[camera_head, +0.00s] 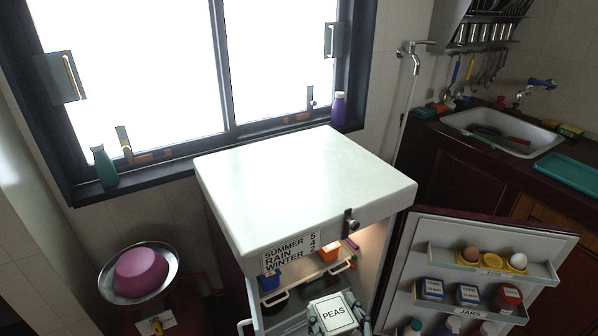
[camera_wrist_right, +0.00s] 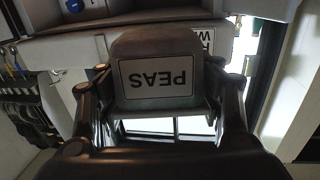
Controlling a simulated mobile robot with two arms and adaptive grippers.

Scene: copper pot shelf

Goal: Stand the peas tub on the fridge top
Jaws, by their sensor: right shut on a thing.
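The peas tub (camera_head: 336,314) is a pale tub with a white PEAS label, at the bottom centre of the head view, in front of the open fridge. My right gripper (camera_head: 338,322) is shut on it, with a finger on either side. In the right wrist view the tub (camera_wrist_right: 158,50) sits between the fingers of my right gripper (camera_wrist_right: 160,100), its label upside down. The fridge top (camera_head: 300,190) is a bare white surface above and behind the tub. My left gripper is not in view.
The fridge door (camera_head: 490,250) stands open to the right, with eggs and jars on its shelves. A pink tub (camera_head: 141,270) sits in a metal pan at left. A purple bottle (camera_head: 338,108) and a green bottle (camera_head: 104,166) stand on the window sill. The fridge top is clear.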

